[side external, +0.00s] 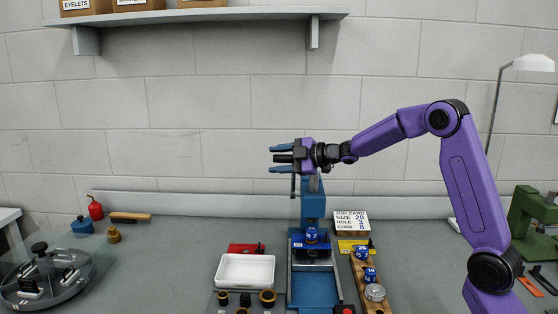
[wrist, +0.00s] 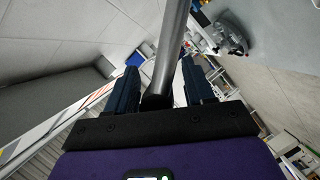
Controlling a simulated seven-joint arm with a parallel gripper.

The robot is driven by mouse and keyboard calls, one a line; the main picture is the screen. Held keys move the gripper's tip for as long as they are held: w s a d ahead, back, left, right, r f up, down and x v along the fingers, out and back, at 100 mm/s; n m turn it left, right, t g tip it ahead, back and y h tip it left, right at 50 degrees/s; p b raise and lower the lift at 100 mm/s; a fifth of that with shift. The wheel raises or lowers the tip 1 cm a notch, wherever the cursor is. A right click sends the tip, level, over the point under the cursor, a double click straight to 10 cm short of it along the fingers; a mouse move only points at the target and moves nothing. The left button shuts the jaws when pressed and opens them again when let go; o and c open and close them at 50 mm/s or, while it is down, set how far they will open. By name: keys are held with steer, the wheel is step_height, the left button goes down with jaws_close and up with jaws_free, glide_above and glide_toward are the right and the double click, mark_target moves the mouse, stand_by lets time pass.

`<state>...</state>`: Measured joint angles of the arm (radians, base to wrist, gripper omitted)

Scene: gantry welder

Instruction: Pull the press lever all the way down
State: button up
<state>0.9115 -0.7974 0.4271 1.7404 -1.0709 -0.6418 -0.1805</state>
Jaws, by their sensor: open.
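The press (side external: 312,206) is a blue upright column over a blue base, in the middle of the bench in the side view. My gripper (side external: 273,159) is at the top of the column, with its blue fingers pointing left. It is open. In the wrist view, a grey metal rod, which looks like the press lever (wrist: 172,45), runs between the spread fingers of my gripper (wrist: 160,82). I cannot tell whether it touches either finger. In the side view my gripper mostly hides the lever, so its angle is unclear.
A white tray (side external: 245,270) and several dark and brass-coloured rings are left of the press. A wooden holder (side external: 360,268) with blue blocks and a job card (side external: 350,222) are to the right. A shelf (side external: 200,17) is above. A round fixture (side external: 45,280) stands far left.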

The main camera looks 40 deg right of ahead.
jaws_close()
